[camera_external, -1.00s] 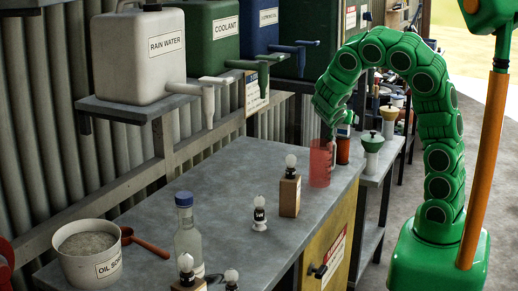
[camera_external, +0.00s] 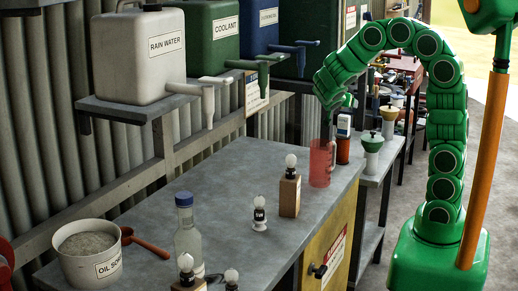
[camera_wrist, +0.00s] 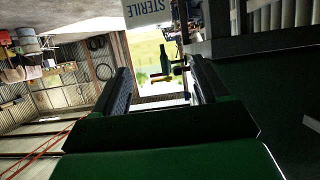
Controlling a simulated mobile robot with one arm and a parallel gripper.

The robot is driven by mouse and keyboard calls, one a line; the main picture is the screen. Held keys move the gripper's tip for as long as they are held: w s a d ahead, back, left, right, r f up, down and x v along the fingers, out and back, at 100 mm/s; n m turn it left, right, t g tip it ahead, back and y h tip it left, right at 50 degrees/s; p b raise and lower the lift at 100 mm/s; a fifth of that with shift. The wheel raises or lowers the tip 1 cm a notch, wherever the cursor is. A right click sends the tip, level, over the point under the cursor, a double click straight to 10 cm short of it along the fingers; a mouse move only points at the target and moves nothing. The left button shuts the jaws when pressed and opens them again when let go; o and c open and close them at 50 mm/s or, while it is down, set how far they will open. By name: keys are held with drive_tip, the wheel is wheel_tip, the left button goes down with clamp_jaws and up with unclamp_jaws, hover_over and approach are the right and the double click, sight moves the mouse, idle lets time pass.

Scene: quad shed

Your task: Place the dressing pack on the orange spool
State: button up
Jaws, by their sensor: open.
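The dressing pack (camera_external: 344,124) is a small upright piece with a pale face. It appears to rest on top of the orange spool (camera_external: 343,151), a small orange-red cylinder on the side shelf behind the bench end. In the wrist view the pack (camera_wrist: 148,12) shows its white face with blue "STERILE" lettering at the top edge, past my fingertips. My gripper (camera_wrist: 160,75) is open, with nothing between its fingers. In the external view my gripper (camera_external: 341,106) is just above the pack.
A translucent red jug (camera_external: 320,165) stands on the bench corner, close to the spool. A green-topped pale spool (camera_external: 373,148) and a yellowish one (camera_external: 389,120) stand to the right.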

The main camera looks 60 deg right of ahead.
drive_tip(key=shift+r, duration=0.7)
drive_tip(key=w+a+r+n+t+y, duration=0.3)
drive_tip(key=w+a+t, duration=0.2)
drive_tip(key=w+a, duration=0.2)
drive_tip(key=w+a+r+n+t+y, duration=0.3)
drive_tip(key=w+a+t, duration=0.3)
drive_tip(key=w+a, duration=0.1)
drive_tip(key=s+a+f+n+y, duration=0.1)
drive_tip(key=s+a+n+y, duration=0.2)
drive_tip(key=a+n+y, duration=0.9)
drive_tip(key=s+a+f+m+g+h, duration=0.1)
drive_tip(key=s+a+f+m+g, duration=0.2)
drive_tip(key=s+a, duration=0.65)
drive_tip(key=s+d+f+n+g+h, duration=0.1)
drive_tip(key=s+d+f+g, duration=0.1)
drive_tip(key=s, duration=0.7)
drive_tip(key=s+d+f+n+g+h, duration=0.1)
drive_tip(key=s+f+g, duration=0.2)
drive_tip(key=s, duration=0.6)
drive_tip(key=s+d+f+n+g+h, duration=0.1)
drive_tip(key=s+g, duration=0.3)
drive_tip(key=s, duration=0.5)
drive_tip(key=shift+s+d+f+g, duration=0.25)
drive_tip(key=shift+d+f+g, duration=0.15)
drive_tip(key=shift+d+f, duration=0.4)
